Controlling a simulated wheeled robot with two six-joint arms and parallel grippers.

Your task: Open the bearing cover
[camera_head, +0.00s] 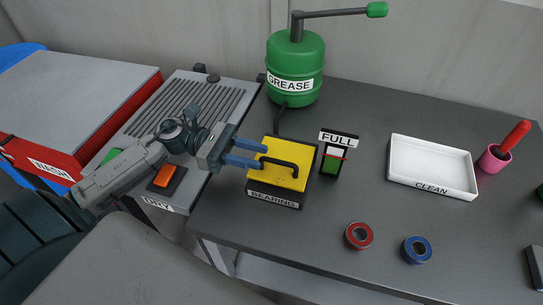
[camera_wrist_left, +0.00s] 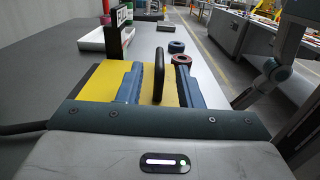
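The black bearing box (camera_head: 272,198) labelled BEARING stands on the grey table. Its yellow cover (camera_head: 291,182) lies flat on top and looks closed. A black arched handle (camera_head: 290,163) rises from the cover; it shows upright in the left wrist view (camera_wrist_left: 158,75). My left gripper (camera_head: 265,157) reaches in from the left, low over the cover. Its two blue fingers are open, one on each side of the handle, with a gap on both sides in the left wrist view (camera_wrist_left: 158,84). My right gripper is not clearly visible.
A green GREASE pump (camera_head: 296,63) stands behind the box, and a FULL gauge (camera_head: 333,160) close to its right. A white CLEAN tray (camera_head: 433,165), a red ring (camera_head: 358,236), a blue ring (camera_head: 417,250) and a pink cup (camera_head: 494,159) are further right.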

